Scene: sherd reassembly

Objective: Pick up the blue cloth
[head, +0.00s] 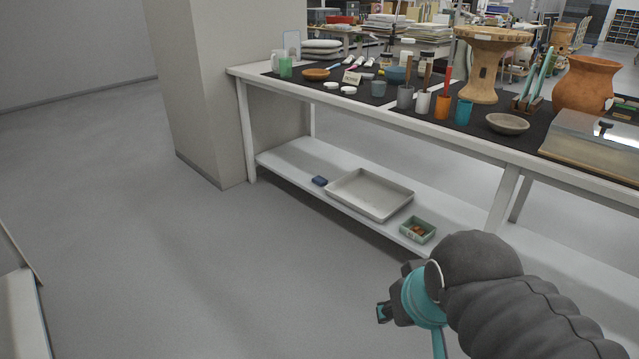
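A small dark blue item (320,181), which looks like the folded blue cloth, lies on the low white shelf under the workbench, near the shelf's left front edge. It is just left of a shallow grey tray. My gripper (383,312) shows only in part at the lower middle, in front of the shelf and well apart from the blue cloth. Its fingertips are small and partly hidden by my own wrist, so I cannot tell whether it is open or shut.
The shallow tray (345,205) and a small green box (418,230) with brown pieces stand on the low shelf (290,160). The workbench top above holds pots, cups and tools. A pillar (205,90) stands at the left. The floor (200,260) in front is clear.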

